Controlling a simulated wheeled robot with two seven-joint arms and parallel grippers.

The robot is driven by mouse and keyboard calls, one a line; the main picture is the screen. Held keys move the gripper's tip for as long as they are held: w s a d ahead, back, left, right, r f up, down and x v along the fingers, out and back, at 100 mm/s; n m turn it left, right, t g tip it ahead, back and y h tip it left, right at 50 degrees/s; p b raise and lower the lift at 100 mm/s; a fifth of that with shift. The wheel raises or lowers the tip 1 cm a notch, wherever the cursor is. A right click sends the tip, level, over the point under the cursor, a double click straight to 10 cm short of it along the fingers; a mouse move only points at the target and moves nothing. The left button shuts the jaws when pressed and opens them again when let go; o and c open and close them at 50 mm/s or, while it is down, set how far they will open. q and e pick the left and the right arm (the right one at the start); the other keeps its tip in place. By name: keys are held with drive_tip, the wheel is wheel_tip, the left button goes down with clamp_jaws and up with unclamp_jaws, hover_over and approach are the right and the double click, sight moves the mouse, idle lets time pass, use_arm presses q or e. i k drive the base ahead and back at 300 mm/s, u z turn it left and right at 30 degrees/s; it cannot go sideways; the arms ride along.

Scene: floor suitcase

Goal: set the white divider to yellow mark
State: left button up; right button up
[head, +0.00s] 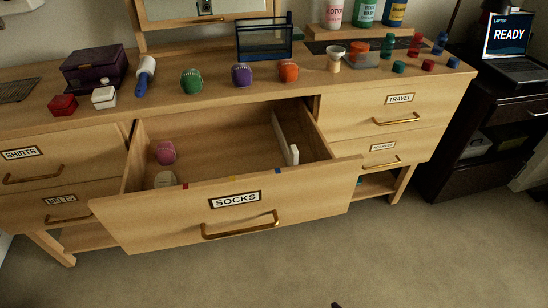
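The white divider (285,138) stands in the right part of the open SOCKS drawer (200,140), running front to back. Its near end lies behind the blue mark (278,171) on the top edge of the drawer front. The yellow mark (232,178) is on the same edge, left of the blue one, near the middle. A red mark (185,186) is further left. Neither gripper can be made out. Only a small dark tip shows at the bottom edge, and I cannot tell what it is.
A pink sock ball (166,152) and a pale one (165,179) lie in the drawer's left part. Green (191,82), purple (241,75) and orange (288,71) balls stand on the dresser top above. The floor (300,265) in front is clear.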

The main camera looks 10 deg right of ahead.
sight(291, 156)
drive_tip(key=z, duration=1.35)
drive_tip(key=i, duration=0.5)
drive_tip(key=u, duration=0.2)
